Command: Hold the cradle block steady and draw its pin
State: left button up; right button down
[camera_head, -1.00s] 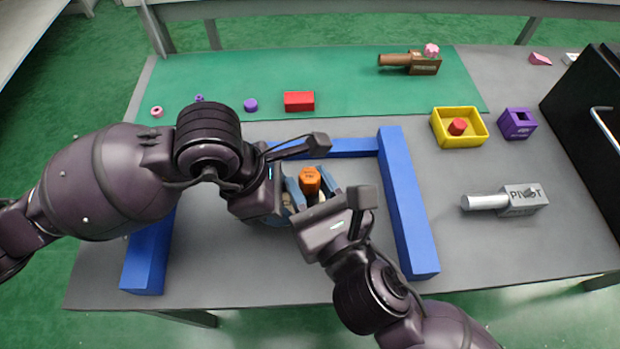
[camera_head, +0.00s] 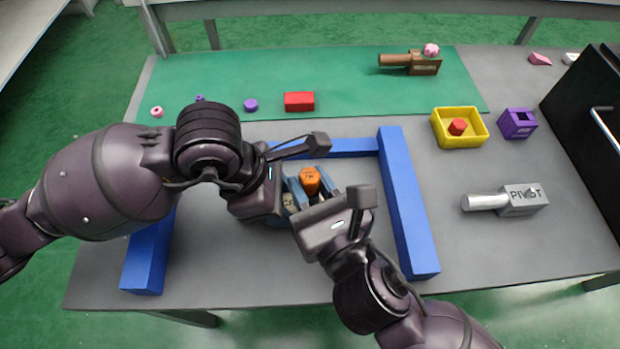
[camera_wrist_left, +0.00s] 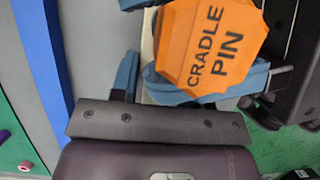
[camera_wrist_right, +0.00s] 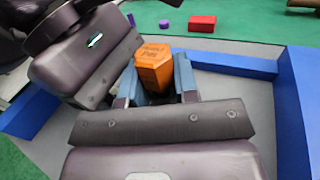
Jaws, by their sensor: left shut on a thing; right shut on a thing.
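The cradle pin (camera_head: 309,181) is an orange, many-sided piece between my two grippers, inside the blue frame. Its label, CRADLE PIN, reads clearly in the left wrist view (camera_wrist_left: 212,48). My left gripper (camera_head: 290,197) is the lower one and is shut on the cradle block, a pale piece (camera_wrist_left: 148,45) mostly hidden under the pin and fingers. My right gripper (camera_head: 318,192) is shut with its blue-grey fingers on either side of the pin, which also shows in the right wrist view (camera_wrist_right: 153,68). How deep the pin sits in the block is hidden.
Blue bars (camera_head: 408,205) border the work area on the left, back and right. Further right lie a grey PIVOT piece (camera_head: 520,199), a yellow tray (camera_head: 440,128) and a purple box (camera_head: 517,124). A red block (camera_head: 299,101) lies on the green mat. A dark cabinet (camera_head: 585,110) stands at the right edge.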

pick_arm(q)
jog(key=shift+f, duration=0.15)
pick_arm(e)
jog(key=shift+r, duration=0.7)
jog(key=shift+f, duration=0.1)
dwell(0.6)
jog(key=shift+r, duration=0.2)
